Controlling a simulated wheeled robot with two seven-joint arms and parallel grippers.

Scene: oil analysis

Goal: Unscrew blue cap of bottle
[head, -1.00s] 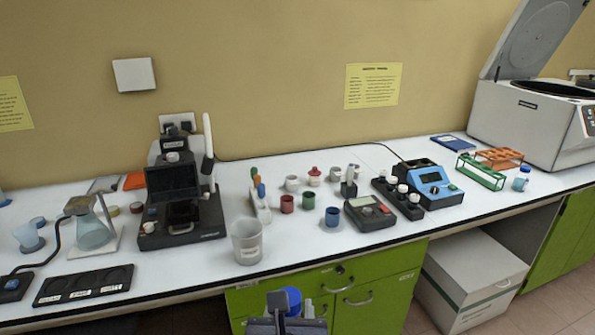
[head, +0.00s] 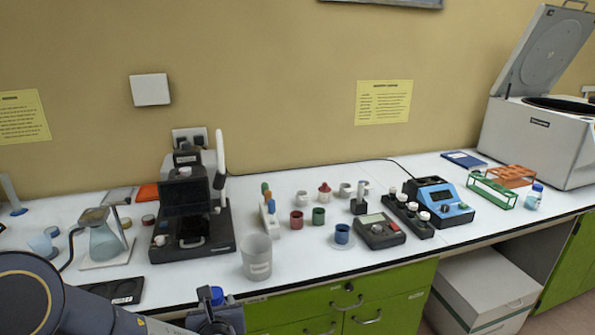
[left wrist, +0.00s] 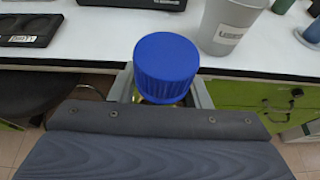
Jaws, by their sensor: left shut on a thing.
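The bottle's blue ribbed cap (left wrist: 166,68) fills the upper middle of the left wrist view, with a little yellowish bottle (left wrist: 150,99) below it. My left gripper (left wrist: 161,97) is shut on the bottle, its grey fingers either side below the cap. The cap is on the bottle and points up. In the head view the blue cap (head: 217,295) shows above my left gripper (head: 215,318) at the bottom edge, in front of the bench. The lower bottle is hidden. My right gripper is not in view.
The white bench (head: 330,262) has green drawers (head: 390,300) below. A clear beaker (head: 257,258) stands near its front edge. Small coloured cups, a black instrument (head: 190,215) and a blue meter (head: 438,203) stand behind. Another blue-capped bottle (head: 534,197) stands far right.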

